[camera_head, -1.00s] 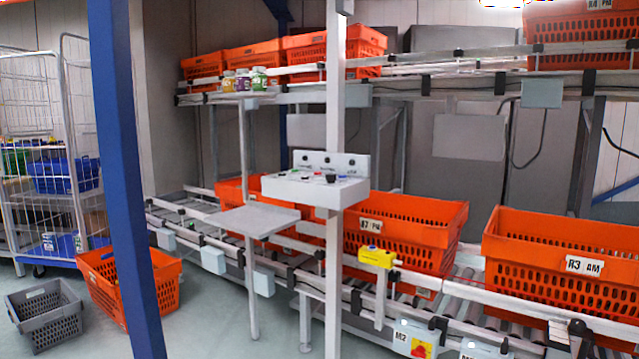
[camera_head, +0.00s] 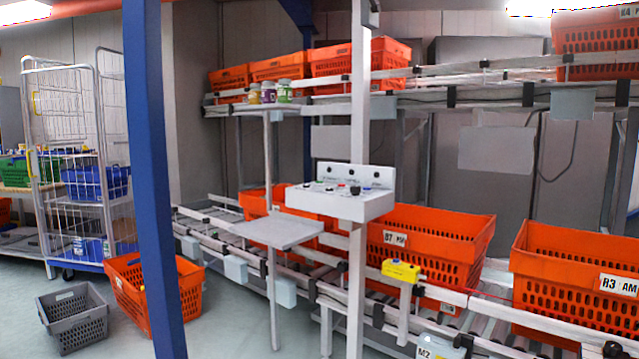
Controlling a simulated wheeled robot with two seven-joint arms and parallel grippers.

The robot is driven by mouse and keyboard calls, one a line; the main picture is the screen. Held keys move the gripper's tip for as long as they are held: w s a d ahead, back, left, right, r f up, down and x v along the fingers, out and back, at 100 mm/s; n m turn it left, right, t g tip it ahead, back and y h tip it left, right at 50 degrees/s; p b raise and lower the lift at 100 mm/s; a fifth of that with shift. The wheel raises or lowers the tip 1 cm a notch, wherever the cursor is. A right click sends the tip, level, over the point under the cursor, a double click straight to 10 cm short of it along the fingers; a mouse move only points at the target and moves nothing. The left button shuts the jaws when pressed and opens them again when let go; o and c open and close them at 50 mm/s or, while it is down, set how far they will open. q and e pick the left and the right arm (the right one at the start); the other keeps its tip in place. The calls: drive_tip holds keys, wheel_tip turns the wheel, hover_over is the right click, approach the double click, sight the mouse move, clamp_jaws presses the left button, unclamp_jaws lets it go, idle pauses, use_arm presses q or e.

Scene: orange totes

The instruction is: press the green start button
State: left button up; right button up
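A white control box (camera_head: 340,204) with a raised back panel is mounted on a light grey post in the middle of the head view. Small buttons sit on its sloped top; a greenish one (camera_head: 317,186) shows toward the left, with a red one and a larger dark knob farther right. They are too small to read clearly. The back panel has several dark round knobs with labels. Neither of my grippers is in view, and nothing of mine touches the box.
A grey shelf plate (camera_head: 274,232) on a leg stands just left of the box. A blue post (camera_head: 150,180) rises in the near left. Orange totes (camera_head: 440,240) line the roller conveyor behind. A grey crate (camera_head: 72,318) and an orange tote (camera_head: 188,290) lie on the floor.

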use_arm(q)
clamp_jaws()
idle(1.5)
